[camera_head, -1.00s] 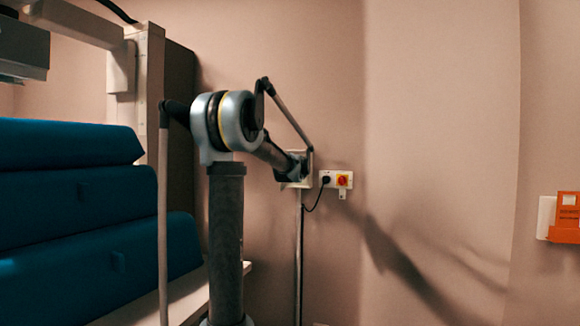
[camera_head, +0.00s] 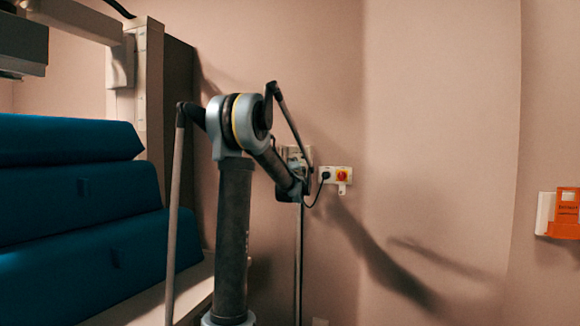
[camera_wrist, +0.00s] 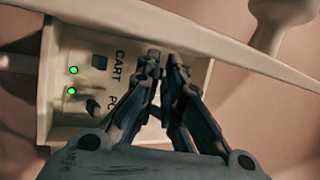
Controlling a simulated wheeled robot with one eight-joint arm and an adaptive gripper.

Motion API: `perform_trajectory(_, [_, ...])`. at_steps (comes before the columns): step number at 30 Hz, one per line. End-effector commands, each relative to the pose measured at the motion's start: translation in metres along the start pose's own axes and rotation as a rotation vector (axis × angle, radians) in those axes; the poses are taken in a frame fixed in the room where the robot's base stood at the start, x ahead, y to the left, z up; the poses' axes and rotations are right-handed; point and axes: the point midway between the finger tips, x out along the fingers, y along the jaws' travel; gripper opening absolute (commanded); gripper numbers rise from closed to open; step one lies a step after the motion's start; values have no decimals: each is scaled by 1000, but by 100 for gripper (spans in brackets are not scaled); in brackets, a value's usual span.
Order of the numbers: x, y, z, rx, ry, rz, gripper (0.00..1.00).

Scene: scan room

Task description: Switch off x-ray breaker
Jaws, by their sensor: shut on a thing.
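A pale breaker box (camera_wrist: 45,90) with two lit green lamps (camera_wrist: 72,80) fills the wrist view. Dark switches sit beside the lamps; one is by the label "CART" (camera_wrist: 99,62), another by a partly hidden "PO…" label (camera_wrist: 93,106). My gripper (camera_wrist: 166,62) is at the right part of the box face, its fingertips close together. It is shut on a small switch-like part, mostly hidden between the fingers; I cannot read a label for it. In the head view the box (camera_head: 291,150) is on the wall, partly covered by my gripper (camera_head: 303,182).
A red and yellow rotary switch (camera_head: 342,175) and a black plug (camera_head: 325,176) sit on a wall plate right of the box. An orange holder (camera_head: 565,215) hangs at far right.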

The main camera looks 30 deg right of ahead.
Motion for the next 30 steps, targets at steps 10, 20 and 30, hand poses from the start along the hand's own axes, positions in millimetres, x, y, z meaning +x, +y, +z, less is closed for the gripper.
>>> perform_trajectory(10, [-1, 2, -1, -5, 3, -9, 0])
perform_trajectory(20, [-1, 2, 0, -5, 2, -9, 28])
perform_trajectory(30, [-3, 2, 0, -5, 1, -10, 28])
